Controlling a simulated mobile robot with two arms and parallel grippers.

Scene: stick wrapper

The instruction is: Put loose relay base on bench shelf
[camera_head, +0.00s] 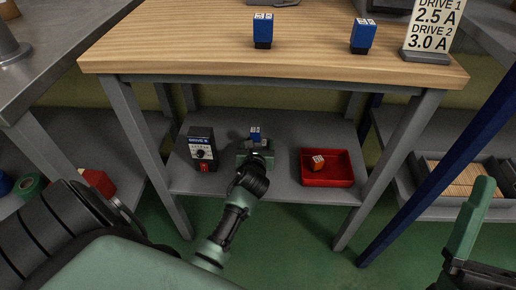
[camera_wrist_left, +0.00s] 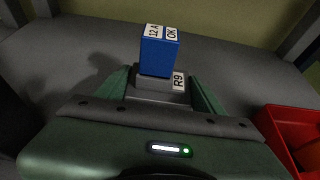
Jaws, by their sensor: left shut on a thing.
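My left gripper (camera_head: 255,150) reaches over the lower bench shelf (camera_head: 235,182). In the left wrist view its two green fingers (camera_wrist_left: 163,92) are shut on a grey relay base (camera_wrist_left: 150,82) with an "R9" label. A blue relay (camera_wrist_left: 160,50) marked "12 A OK" sits upright on the base. The relay also shows in the head view (camera_head: 255,133), where my gripper mostly hides the base. I cannot tell whether the base touches the shelf. My right gripper (camera_head: 474,225) shows only in part at the lower right, with one green finger clear.
A dark drive box (camera_head: 202,145) stands on the shelf left of my gripper. A red tray (camera_head: 340,175) with an orange block (camera_head: 318,162) is to the right. Two blue relays (camera_head: 263,28) (camera_head: 363,35) and a drive sign (camera_head: 432,28) stand on the wooden top above.

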